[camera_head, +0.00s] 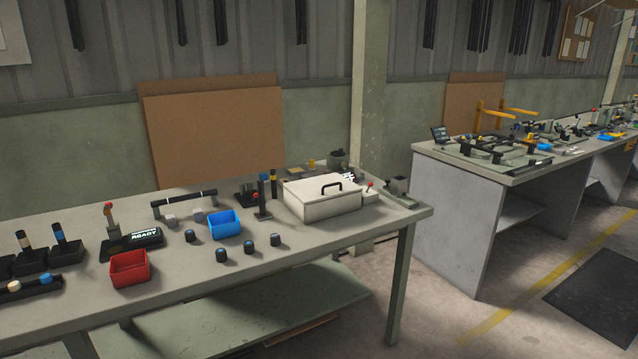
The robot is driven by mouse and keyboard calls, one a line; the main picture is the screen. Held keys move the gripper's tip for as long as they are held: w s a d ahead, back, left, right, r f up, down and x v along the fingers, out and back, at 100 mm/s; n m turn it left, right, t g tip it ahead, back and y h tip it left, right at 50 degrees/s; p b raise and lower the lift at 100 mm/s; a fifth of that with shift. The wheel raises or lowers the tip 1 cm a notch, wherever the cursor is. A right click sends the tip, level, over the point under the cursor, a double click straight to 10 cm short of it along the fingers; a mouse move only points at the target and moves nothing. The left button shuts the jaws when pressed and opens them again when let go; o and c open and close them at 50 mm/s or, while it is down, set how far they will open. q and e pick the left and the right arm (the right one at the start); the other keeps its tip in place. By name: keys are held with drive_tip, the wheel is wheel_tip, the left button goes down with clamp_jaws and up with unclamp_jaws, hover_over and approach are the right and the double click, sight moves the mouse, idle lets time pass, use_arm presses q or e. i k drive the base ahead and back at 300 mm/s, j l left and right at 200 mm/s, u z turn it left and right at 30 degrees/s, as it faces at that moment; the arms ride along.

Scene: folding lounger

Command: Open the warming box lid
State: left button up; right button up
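The warming box is a white, low box (312,208) near the right end of the workbench. Its lid (310,187) is closed and has a dark arched handle (331,187) on top. Neither of my grippers shows in the head view.
The workbench (310,250) also holds a red bin (130,268), a blue bin (224,225), several dark round knobs (249,247), a black bar on stands (184,199) and a display reading READY (145,237). A second bench (456,226) stands right, across an open floor gap.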

sight(308, 190)
drive_tip(key=i+l+u, duration=0.15)
drive_tip(key=u, duration=0.2)
drive_tip(key=i+l+u, duration=0.2)
drive_tip(key=u, duration=0.15)
drive_tip(key=i+l+u, duration=0.15)
drive_tip(key=u, duration=0.2)
drive_tip(key=l, duration=0.1)
